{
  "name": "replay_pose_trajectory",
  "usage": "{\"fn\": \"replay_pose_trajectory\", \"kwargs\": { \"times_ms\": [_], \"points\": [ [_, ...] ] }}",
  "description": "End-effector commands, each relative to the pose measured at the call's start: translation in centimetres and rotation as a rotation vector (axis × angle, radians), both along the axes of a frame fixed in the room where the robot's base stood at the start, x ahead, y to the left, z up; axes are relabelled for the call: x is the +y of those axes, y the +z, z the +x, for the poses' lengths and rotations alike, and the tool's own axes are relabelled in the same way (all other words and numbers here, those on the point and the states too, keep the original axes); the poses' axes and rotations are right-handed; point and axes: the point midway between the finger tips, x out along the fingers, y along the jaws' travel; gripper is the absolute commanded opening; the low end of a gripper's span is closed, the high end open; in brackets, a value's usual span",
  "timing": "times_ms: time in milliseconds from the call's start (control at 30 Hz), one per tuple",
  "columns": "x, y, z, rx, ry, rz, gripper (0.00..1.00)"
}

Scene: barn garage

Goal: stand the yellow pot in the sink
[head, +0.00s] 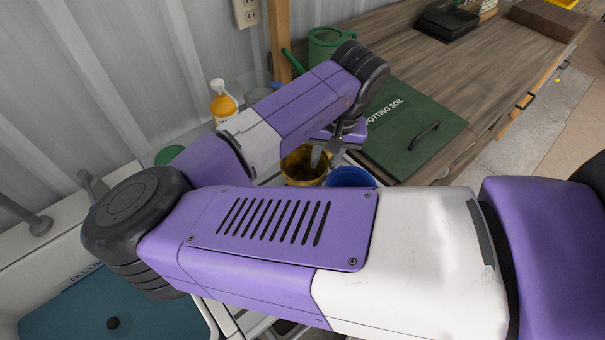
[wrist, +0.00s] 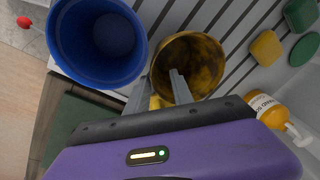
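The yellow pot (head: 296,170), dark-stained inside, stands on a slatted white surface beyond my forearm; in the wrist view the yellow pot (wrist: 205,60) shows at top centre. My gripper (wrist: 160,75) is at its near rim, one finger over the mouth and the other outside the wall. The fingers are apart with a gap, and I see no firm contact. In the head view my gripper (head: 320,155) points down at the pot. The sink (head: 60,315), with a teal bottom, a dark plug and "FILL" lettering, lies at lower left, partly hidden by my arm.
A blue pot (wrist: 97,40) stands close beside the yellow pot. An orange pump bottle (head: 222,103), sponges (wrist: 266,48) and a green watering can (head: 325,42) are near. A green potting soil lid (head: 410,135) lies on the wooden counter. Taps (head: 35,224) stand behind the sink.

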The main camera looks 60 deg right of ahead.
Motion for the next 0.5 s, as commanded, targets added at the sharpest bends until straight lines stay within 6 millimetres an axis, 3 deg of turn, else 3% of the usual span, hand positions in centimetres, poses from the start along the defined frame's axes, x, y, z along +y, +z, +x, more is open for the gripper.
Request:
{"fn": "replay_pose_trajectory", "kwargs": {
  "times_ms": [300, 500],
  "points": [
    [-0.2, -4.1, 0.2, 0.0, 0.001, 0.001, 0.28],
    [-0.3, -5.1, 0.4, -0.002, -0.001, -0.001, 0.28]
  ]
}}
